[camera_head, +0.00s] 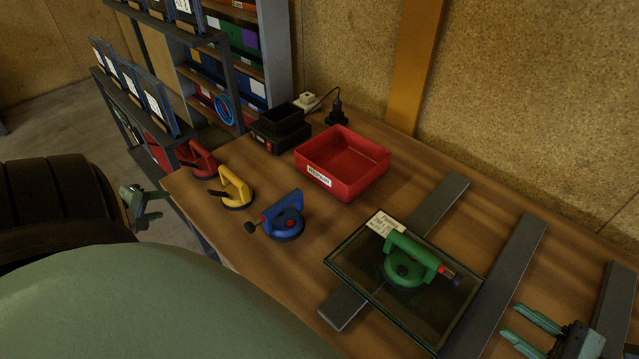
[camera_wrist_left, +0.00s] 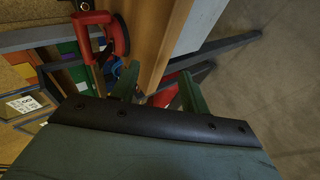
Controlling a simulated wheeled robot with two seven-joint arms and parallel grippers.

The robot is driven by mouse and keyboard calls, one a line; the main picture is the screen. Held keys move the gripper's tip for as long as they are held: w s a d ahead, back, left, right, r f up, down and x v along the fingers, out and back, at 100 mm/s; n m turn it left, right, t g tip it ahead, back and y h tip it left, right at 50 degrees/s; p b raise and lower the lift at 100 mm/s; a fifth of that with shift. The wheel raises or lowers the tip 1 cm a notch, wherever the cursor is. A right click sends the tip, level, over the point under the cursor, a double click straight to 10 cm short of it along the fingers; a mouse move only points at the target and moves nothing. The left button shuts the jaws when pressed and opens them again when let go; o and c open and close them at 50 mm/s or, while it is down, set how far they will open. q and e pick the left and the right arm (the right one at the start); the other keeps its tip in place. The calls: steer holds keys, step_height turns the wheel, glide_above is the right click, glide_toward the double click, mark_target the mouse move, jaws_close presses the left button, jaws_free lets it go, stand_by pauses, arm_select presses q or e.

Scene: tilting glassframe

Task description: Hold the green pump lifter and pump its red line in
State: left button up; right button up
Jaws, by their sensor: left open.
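The green pump lifter (camera_head: 408,262) sits on a dark glass pane (camera_head: 350,262) on the workbench. Its plunger end points right, with a red band (camera_head: 447,270) showing and a dark tip beyond it. My right gripper (camera_head: 510,321) is at the lower right, to the right of the lifter and apart from it, its two fingers spread and empty. My left gripper (camera_head: 156,205) is off the bench's left edge, far from the green lifter, open and empty. Its fingers also show in the left wrist view (camera_wrist_left: 158,82), which does not show the green lifter.
Blue (camera_head: 283,219), yellow (camera_head: 234,188) and red (camera_head: 197,159) lifters stand along the bench's left side. A red bin (camera_head: 343,165) stands behind. Grey bars (camera_head: 510,275) lie under and beside the pane. The red lifter is near my left fingers in the wrist view (camera_wrist_left: 120,36).

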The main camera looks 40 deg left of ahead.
arm_select(q)
steer(key=w+r+m+t+h, duration=0.3)
steer(key=w+r+t, duration=0.1)
steer(key=w+r, duration=1.1)
steer(key=w+d+r+m+h, duration=0.3)
steer(key=w+d+r+h, duration=0.15)
steer(key=w+d, duration=0.2)
steer(key=w+d+m+g+h, duration=0.4)
steer(key=w+d+m, duration=0.45)
steer(key=d, duration=0.65)
steer(key=m+g+y, duration=0.8)
steer(key=m+g, duration=0.2)
steer(key=m, duration=1.4)
glide_above(391, 233)
steer(key=shift+n, duration=0.25)
step_height(391, 233, down, 14)
steer(key=shift+w, duration=0.1)
